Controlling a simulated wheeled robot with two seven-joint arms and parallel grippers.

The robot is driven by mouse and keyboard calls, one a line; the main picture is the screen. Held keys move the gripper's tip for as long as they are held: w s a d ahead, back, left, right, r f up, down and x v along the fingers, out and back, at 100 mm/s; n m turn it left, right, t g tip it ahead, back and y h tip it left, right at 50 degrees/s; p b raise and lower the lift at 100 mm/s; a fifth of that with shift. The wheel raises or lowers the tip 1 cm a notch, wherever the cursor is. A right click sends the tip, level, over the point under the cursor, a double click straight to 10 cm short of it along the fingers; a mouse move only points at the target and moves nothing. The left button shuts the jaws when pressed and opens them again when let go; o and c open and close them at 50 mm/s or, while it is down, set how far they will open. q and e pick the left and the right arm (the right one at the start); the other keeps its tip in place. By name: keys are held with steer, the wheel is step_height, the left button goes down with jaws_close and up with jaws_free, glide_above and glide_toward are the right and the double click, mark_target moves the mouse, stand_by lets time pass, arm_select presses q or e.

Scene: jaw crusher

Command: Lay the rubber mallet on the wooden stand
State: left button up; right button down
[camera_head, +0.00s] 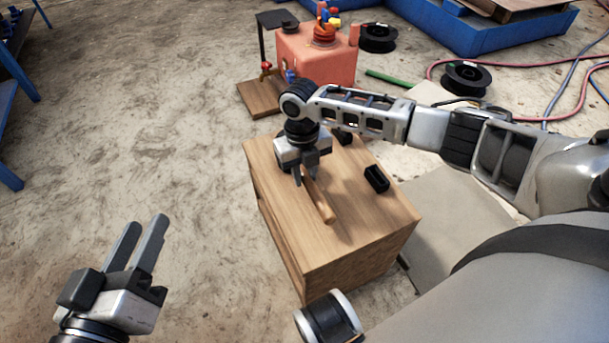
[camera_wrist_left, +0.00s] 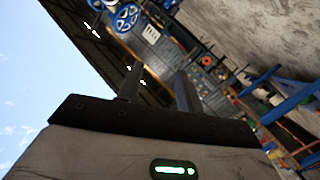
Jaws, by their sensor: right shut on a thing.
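The wooden stand (camera_head: 335,245) is a box with a flat top, in the middle of the head view. The rubber mallet shows as a light wooden handle (camera_head: 321,202) slanting over the stand's top. Its head is not clearly visible, being at least partly behind my right gripper. My right gripper (camera_head: 305,181) points down over the stand and is shut on the mallet's handle. I cannot tell whether the mallet touches the top. My left gripper (camera_head: 147,222) is open and empty over the floor at lower left; its spread fingers show in the left wrist view (camera_wrist_left: 157,80).
A small black block (camera_head: 376,179) lies on the stand's right part. Behind stands an orange-red machine (camera_head: 318,60) beside a wooden board (camera_head: 261,98). Black spools (camera_head: 378,38), hoses and a blue tray (camera_head: 460,35) are farther back. The floor left of the stand is clear.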

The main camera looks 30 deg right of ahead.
mark_target(304, 173)
steer(key=c, duration=1.2)
jaws_free()
steer(key=shift+c, duration=0.2)
steer(key=shift+r, duration=0.3)
steer(key=r+p, duration=0.1)
steer(key=r, duration=0.1)
steer(key=shift+w+r+p, duration=0.2)
steer(key=shift+r+p, duration=0.15)
steer(key=shift+p, duration=0.05)
arm_select(q)
steer(key=m+y+p, duration=0.1)
steer(key=a+f+g+y+p, duration=0.1)
steer(key=p, duration=0.1)
steer(key=shift+s+a+f+m, duration=0.2)
steer(key=shift+s+f+m, duration=0.1)
steer(key=shift+m, duration=0.1)
arm_select(e)
step_height(304, 173, up, 9)
steer(key=shift+w, duration=0.45)
